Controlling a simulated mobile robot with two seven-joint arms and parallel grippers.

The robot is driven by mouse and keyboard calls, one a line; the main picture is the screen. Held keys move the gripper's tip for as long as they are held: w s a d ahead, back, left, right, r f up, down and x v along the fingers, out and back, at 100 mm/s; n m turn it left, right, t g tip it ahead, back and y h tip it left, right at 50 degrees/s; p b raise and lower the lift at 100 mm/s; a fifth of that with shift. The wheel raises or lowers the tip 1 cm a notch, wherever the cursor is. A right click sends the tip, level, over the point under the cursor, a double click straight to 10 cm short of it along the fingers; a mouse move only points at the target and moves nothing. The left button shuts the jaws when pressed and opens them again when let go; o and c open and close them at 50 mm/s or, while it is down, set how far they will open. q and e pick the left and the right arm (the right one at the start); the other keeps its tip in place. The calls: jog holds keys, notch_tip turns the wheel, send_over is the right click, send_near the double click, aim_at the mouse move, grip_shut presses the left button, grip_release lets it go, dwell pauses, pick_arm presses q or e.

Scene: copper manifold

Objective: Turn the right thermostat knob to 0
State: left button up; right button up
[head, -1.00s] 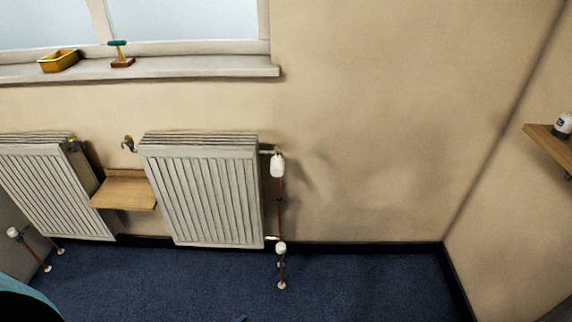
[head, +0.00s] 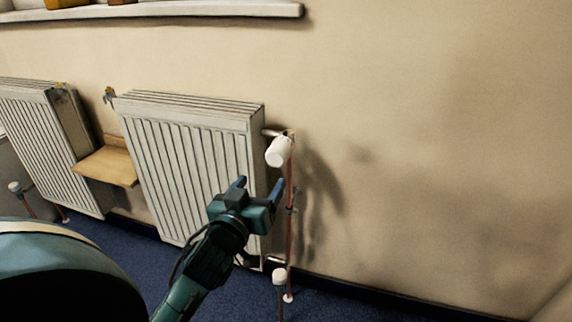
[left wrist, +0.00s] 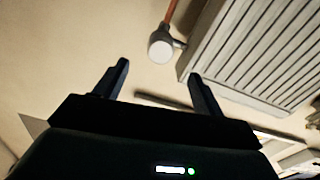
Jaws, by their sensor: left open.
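The right thermostat knob (head: 279,151) is a white cylinder on the pipe at the upper right corner of the right radiator. It also shows in the left wrist view (left wrist: 160,50), end-on and a little beyond the fingertips. I cannot read any marks on it. My left gripper (head: 259,183) is open and empty, below and slightly left of the knob in the head view. In the left wrist view the two fingers (left wrist: 159,70) stand apart, with the knob between their directions and not touched. My right gripper is not in view.
The right radiator (head: 185,150) stands beside the gripper. A copper pipe (head: 290,190) runs down from the knob to a lower white valve (head: 279,277). A wooden shelf (head: 107,167) sits between the radiators. The windowsill (head: 200,9) is above. The wall to the right is bare.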

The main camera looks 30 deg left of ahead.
aim_at(274, 161)
pick_arm(q)
jog(key=b+x, duration=0.1)
jog(key=x, duration=1)
jog(key=shift+w+a+b, duration=0.25)
jog(key=shift+w+b, duration=0.1)
jog(key=shift+b, duration=0.05)
jog(key=shift+w+a+r, duration=0.1)
jog(key=shift+w+a, duration=0.05)
jog(key=shift+w, duration=0.5)
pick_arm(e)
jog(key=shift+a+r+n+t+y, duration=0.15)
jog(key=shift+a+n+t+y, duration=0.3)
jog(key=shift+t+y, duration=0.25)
pick_arm(q)
jog(key=shift+c, duration=0.2)
jog(key=c, duration=0.9)
